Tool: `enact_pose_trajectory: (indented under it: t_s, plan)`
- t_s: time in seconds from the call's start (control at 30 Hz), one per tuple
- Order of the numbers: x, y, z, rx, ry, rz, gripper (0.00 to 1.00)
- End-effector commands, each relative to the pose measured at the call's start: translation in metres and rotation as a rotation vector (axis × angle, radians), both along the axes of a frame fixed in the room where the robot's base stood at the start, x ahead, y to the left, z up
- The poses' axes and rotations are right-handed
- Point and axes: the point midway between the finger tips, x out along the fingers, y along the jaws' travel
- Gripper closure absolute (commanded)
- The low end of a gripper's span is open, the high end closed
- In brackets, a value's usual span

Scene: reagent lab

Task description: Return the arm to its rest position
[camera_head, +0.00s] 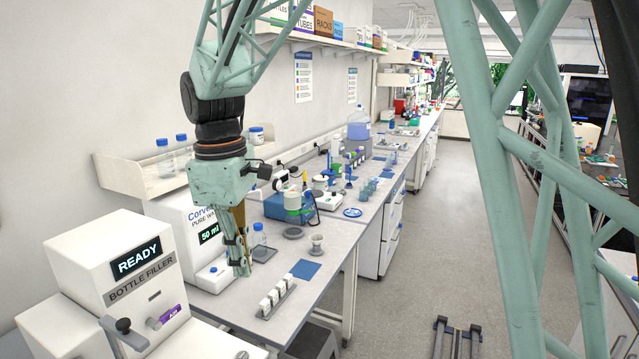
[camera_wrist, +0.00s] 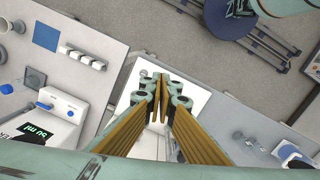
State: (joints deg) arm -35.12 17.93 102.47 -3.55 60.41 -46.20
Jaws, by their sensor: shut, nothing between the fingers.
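My gripper (camera_head: 240,268) hangs at the end of my arm in the head view, pointing down in front of the water dispenser (camera_head: 180,222) and above the near end of the bench. In the wrist view my gripper (camera_wrist: 158,84) shows its two fingers together at the tips, with nothing between them. A white surface lies below the fingers in that view. The arm is bent down from the upper left of the head view.
The bottle filler (camera_head: 90,262), its display reading READY, stands at the near left. A rack of white-capped items (camera_head: 276,298), a blue mat (camera_head: 306,271) and a blue-capped bottle (camera_head: 259,236) are on the bench close to my gripper. The floor aisle (camera_head: 440,220) on the right is largely clear.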

Motion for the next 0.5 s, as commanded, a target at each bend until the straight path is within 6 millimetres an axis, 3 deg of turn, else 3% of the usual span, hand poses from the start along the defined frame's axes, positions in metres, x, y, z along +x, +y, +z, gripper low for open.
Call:
enact_pose_trajectory:
  t_s: [0.5]
  plan:
    - [0.004,-0.119,-0.016,0.072,0.008,-0.411,1.0]
